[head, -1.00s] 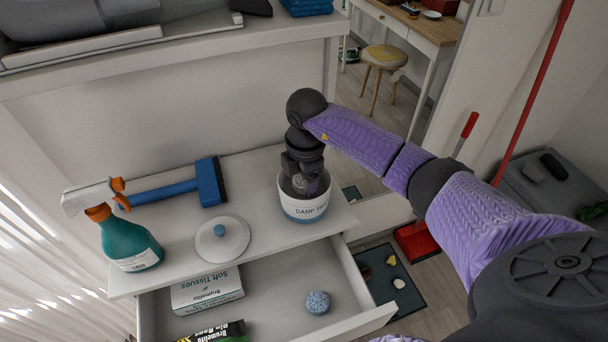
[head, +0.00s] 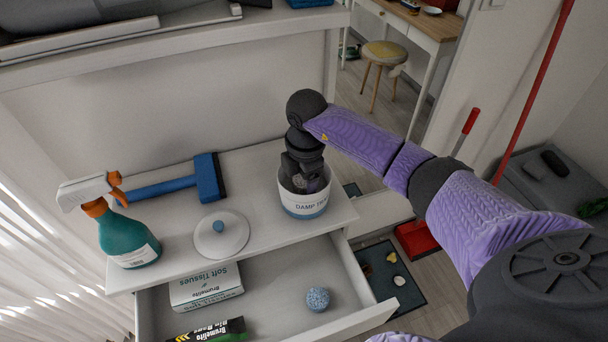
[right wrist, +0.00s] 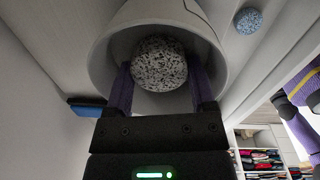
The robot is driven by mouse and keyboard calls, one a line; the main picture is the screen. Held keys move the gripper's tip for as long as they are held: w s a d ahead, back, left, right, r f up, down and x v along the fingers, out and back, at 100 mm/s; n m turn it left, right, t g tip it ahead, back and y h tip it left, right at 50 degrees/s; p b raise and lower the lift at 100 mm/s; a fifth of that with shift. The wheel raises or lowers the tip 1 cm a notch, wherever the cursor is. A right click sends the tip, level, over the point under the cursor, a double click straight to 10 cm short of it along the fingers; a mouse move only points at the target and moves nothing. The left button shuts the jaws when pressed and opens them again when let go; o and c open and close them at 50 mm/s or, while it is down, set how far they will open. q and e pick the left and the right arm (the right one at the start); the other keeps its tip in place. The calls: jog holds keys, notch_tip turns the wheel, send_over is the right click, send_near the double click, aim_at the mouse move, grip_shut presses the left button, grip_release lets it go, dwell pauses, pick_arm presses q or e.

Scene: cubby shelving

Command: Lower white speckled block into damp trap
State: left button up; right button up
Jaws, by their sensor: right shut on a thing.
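The damp trap (head: 304,207) is a white tub with a blue band and lettering, standing open on top of the drawer unit. My right gripper (head: 303,181) reaches down into its mouth from above. In the right wrist view my right gripper (right wrist: 161,90) is shut on the white speckled block (right wrist: 159,64), one finger on each side. The block is inside the tub's rim (right wrist: 104,56); whether it touches the bottom I cannot tell. The white lid with a blue knob (head: 221,236) lies on the unit left of the tub. My left gripper is not in view.
A blue speckled block (head: 317,299) and a tissue box (head: 206,287) are in the open drawer below. A teal spray bottle (head: 127,240) and a blue-headed tool (head: 207,179) stand or lie on the unit's left part. A wall rises behind.

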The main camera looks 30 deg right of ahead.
jog(key=o, duration=1.2)
jog(key=shift+o, duration=0.2)
jog(key=r+p, duration=0.1)
jog(key=r, duration=0.3)
jog(key=r+p, duration=0.1)
jog(key=r, duration=0.4)
jog(key=shift+s+r+p, duration=0.2)
jog(key=shift+r+p, duration=0.05)
jog(key=shift+p, duration=0.15)
jog(key=shift+s+r, duration=0.1)
jog(key=shift+r, duration=0.1)
